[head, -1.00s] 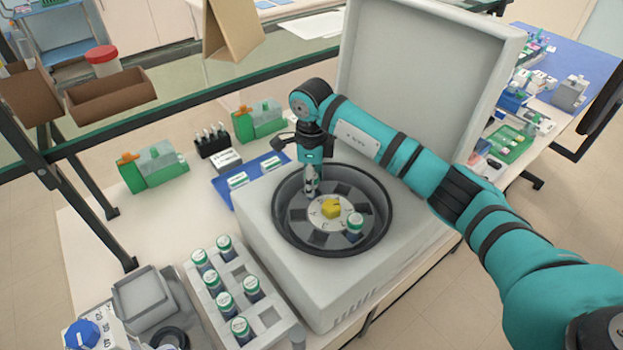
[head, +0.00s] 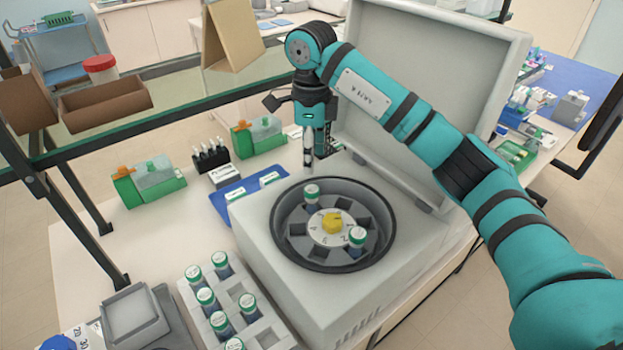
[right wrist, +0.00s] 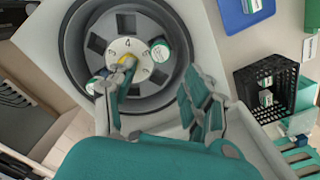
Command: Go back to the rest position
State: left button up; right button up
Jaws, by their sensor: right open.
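My right gripper (head: 316,162) is open and empty, pointing down above the back rim of the centrifuge (head: 285,262). The right wrist view shows its two fingers apart (right wrist: 158,100). The centrifuge lid (head: 425,90) stands open behind it. In the bowl, the grey rotor (head: 325,243) has a yellow centre knob (head: 332,222). One green-capped tube (head: 312,192) sits in a back-left slot, and another (head: 357,238) sits on the front right; they look roughly opposite each other. The right wrist view also shows both tubes. My left gripper is not in view.
A grey rack (head: 260,325) with several green-capped tubes stands front left of the centrifuge. A blue tray (head: 236,203), a black rack (head: 210,158) and green holders (head: 148,186) stand behind on the left. A glass shelf (head: 180,95) crosses above the bench.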

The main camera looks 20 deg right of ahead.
jog(key=shift+d+r, duration=0.1)
jog(key=shift+r, duration=0.75)
